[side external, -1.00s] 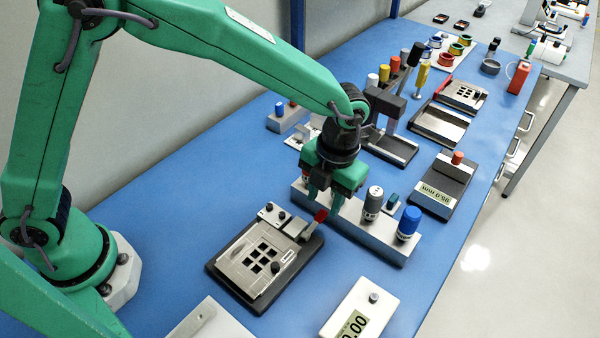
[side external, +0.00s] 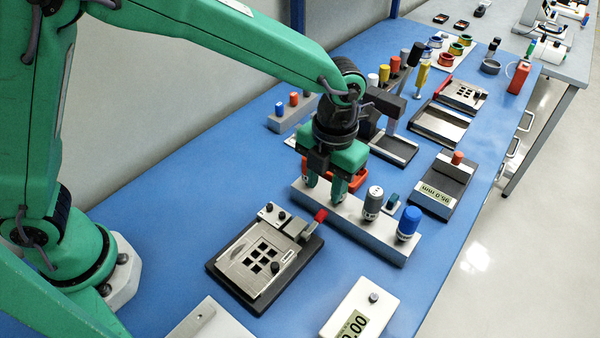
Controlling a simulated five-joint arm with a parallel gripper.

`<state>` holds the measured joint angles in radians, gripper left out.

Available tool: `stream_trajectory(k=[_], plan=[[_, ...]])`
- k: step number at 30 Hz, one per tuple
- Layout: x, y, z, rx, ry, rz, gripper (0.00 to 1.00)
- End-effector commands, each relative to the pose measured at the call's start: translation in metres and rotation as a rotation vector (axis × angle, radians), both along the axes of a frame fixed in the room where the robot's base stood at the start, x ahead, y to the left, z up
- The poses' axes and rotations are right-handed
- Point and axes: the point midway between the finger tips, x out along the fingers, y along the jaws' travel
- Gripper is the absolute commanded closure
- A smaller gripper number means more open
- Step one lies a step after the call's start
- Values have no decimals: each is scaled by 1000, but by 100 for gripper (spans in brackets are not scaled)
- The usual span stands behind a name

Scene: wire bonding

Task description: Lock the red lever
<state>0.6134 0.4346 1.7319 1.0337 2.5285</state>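The red lever (side external: 320,215) sits at the back right corner of a fixture with a dark base (side external: 222,277) and a silver top plate (side external: 240,273). Its red tip points up and to the right from a grey metal block (side external: 295,228). My gripper (side external: 325,187) is above and behind the lever, apart from it in the picture. Its two green fingers point down with a gap between them, and I see nothing held in the gap. The lever's pivot is too small to make out.
A grey rack (side external: 385,240) with a blue-capped jar (side external: 409,222) and a grey bottle (side external: 373,203) stands right of the fixture. A red-orange item (side external: 352,177) shows partly behind my fingers. A white scale (side external: 345,310) is at the front. Blue table is clear left of the fixture.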

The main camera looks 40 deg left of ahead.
Motion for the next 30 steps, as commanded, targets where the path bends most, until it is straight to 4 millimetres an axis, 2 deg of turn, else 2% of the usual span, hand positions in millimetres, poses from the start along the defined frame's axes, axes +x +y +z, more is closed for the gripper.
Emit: stream_trajectory(k=[6, 16, 30], plan=[[-9, 2, 2, -33, -47, 0, 62], [-9, 2, -6, -34, -48, 0, 62], [-9, 2, -59, -32, -46, 0, 62]])
